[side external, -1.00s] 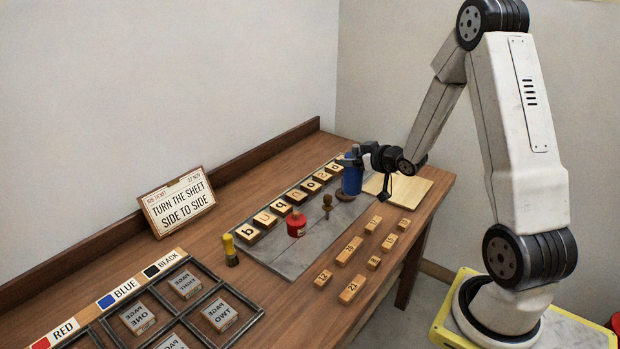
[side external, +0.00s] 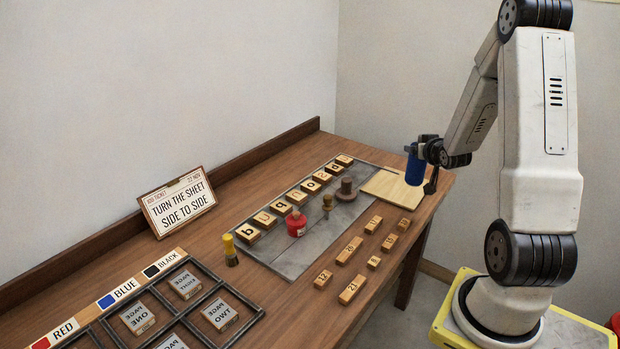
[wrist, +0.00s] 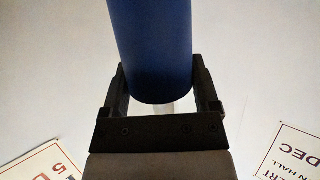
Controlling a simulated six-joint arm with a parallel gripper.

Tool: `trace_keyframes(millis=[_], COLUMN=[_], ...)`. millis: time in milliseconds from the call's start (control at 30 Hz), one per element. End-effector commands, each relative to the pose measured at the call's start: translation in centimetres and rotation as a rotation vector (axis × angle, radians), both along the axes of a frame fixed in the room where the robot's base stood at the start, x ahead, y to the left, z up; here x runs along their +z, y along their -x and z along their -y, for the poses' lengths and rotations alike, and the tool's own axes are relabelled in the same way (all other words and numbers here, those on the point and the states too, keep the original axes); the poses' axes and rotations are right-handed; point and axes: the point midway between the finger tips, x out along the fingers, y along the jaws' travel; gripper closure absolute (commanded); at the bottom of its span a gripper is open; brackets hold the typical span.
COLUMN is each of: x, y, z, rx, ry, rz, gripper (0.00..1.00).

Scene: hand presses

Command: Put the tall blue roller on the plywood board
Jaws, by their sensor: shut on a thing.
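The tall blue roller (side external: 415,165) is a plain blue cylinder, held roughly upright in my gripper (side external: 424,150). In the wrist view the roller (wrist: 150,50) sits between the two dark fingers of my gripper (wrist: 160,92), which are shut on it. The plywood board (side external: 385,187) is a pale flat square at the far right end of the table. In the side view the roller's lower end overlaps the right part of the board. I cannot tell the exact gap between them. The board does not show in the wrist view.
A dark brown round thing with a knob (side external: 345,190) stands on the grey slab (side external: 290,262), left of the board. A red pot (side external: 296,225) and a small brown knobbed tool (side external: 327,203) stand nearby. Numbered wooden blocks (side external: 349,250) lie in front. The board's visible top is clear.

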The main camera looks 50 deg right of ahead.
Motion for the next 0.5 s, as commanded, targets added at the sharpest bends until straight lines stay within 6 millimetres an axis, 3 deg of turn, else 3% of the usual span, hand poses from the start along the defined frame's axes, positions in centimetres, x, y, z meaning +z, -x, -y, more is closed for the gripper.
trace_keyframes(millis=[500], x=[-2.5], y=[-4.3], z=[4.1], rx=[0.002], ry=[0.002], rz=[0.002], gripper=[1.00])
